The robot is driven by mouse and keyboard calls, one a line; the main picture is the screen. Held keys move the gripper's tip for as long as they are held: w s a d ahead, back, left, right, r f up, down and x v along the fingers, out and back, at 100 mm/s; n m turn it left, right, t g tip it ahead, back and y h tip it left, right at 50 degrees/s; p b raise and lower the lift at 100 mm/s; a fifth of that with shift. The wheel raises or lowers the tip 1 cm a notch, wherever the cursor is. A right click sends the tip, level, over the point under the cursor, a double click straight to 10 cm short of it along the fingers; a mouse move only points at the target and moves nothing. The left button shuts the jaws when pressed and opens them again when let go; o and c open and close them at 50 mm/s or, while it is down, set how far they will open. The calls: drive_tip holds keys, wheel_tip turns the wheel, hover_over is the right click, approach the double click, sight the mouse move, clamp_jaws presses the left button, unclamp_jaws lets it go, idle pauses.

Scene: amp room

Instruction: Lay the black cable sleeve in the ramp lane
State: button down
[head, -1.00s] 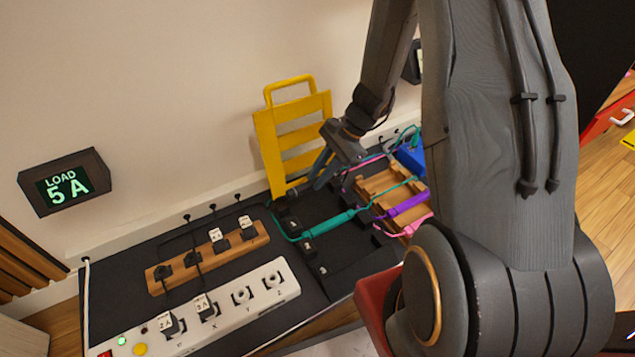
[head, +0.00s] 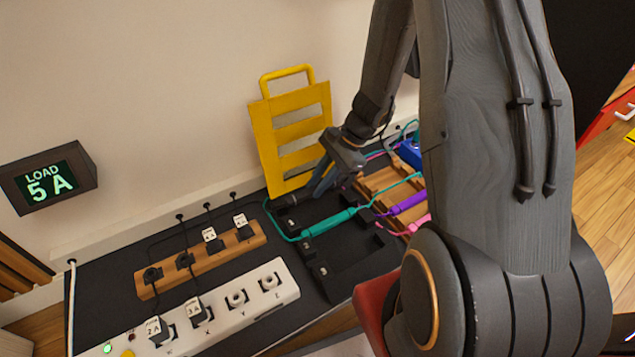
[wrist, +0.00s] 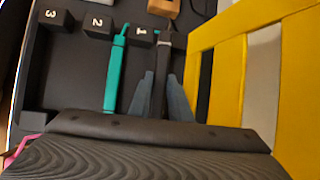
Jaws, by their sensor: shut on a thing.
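My gripper (head: 318,184) is shut on the black cable sleeve (wrist: 160,78), low over the back of the black ramp (head: 372,262). In the wrist view the sleeve runs lengthwise between my two blue-grey fingers. In the head view, its far end (head: 286,201) shows just past the fingertips. The ramp has blocks numbered 3 (wrist: 55,18), 2 (wrist: 97,25) and 1 (wrist: 143,36). A teal sleeve (wrist: 114,80) lies between blocks 2 and 1. The black sleeve is on the other side of block 1. I cannot tell whether it touches the lane floor.
A yellow slatted panel with a handle (head: 268,130) leans on the wall close beside my gripper. A wooden rack (head: 380,180) with a purple sleeve (head: 408,203) and a pink one is to the right. A wooden socket strip (head: 215,262) and white power strip (head: 225,318) are at the left.

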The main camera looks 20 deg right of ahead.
drive_tip(key=shift+f+b, duration=1.35)
drive_tip(key=shift+f, duration=1.05)
drive_tip(key=c, duration=1.6)
unclamp_jaws()
drive_tip(key=shift+o, duration=0.2)
drive_tip(key=p+v, duration=0.4)
drive_tip(key=v, duration=0.3)
drive_tip(key=shift+d+r, duration=0.2)
drive_tip(key=shift+r, duration=0.1)
drive_tip(key=shift+a+r, duration=0.1)
